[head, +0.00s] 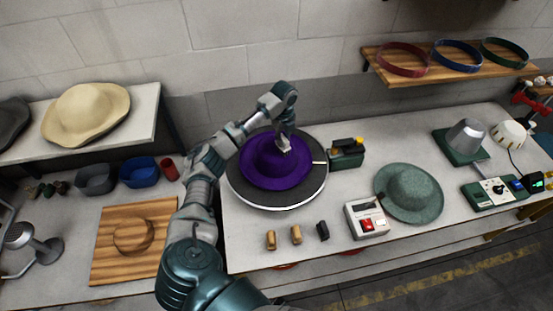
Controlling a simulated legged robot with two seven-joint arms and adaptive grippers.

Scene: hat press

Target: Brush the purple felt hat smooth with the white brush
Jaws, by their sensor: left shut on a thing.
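The purple felt hat (264,172) lies brim down on a round dark turntable (302,189) with a pale rim, on the middle bench. My left gripper (284,149) reaches over from the left and points down at the right side of the hat's crown. It is shut on a small pale thing, which I take to be the white brush; the fingers hide most of it. I cannot tell whether it touches the felt. My right gripper is not in view.
Two tan blocks (296,234) and a dark block (322,231) stand at the bench front. A control box (366,220) and a green-grey hat (409,192) are to the right. A dark green box (346,158) stands just right of the turntable.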

